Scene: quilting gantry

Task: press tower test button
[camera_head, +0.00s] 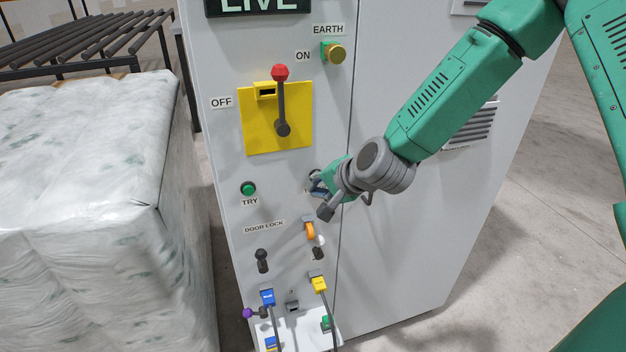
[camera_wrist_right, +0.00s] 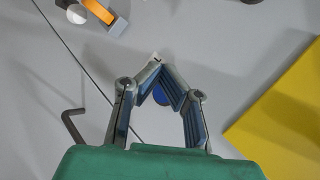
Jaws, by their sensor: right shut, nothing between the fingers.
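A blue round button (camera_wrist_right: 160,95) shows in the right wrist view on the grey cabinet front, seen between the fingers of my right gripper (camera_wrist_right: 156,65). The fingers are shut with their tips together and hold nothing. They partly cover the button, and a small pale label shows by the tips, its text hidden. In the head view my right gripper (camera_head: 315,186) is close to the cabinet front, right of the green TRY button (camera_head: 248,188). I cannot tell whether the fingers touch the cabinet. My left gripper is not in view.
The cabinet (camera_head: 400,240) carries a yellow plate (camera_head: 246,118) with a red-knobbed lever (camera_head: 281,100), an EARTH knob (camera_head: 334,53) and a LIVE sign (camera_head: 258,5). An orange catch (camera_head: 309,230) and coloured plugs sit below. A wrapped pallet load (camera_head: 90,200) stands left. Floor at right is clear.

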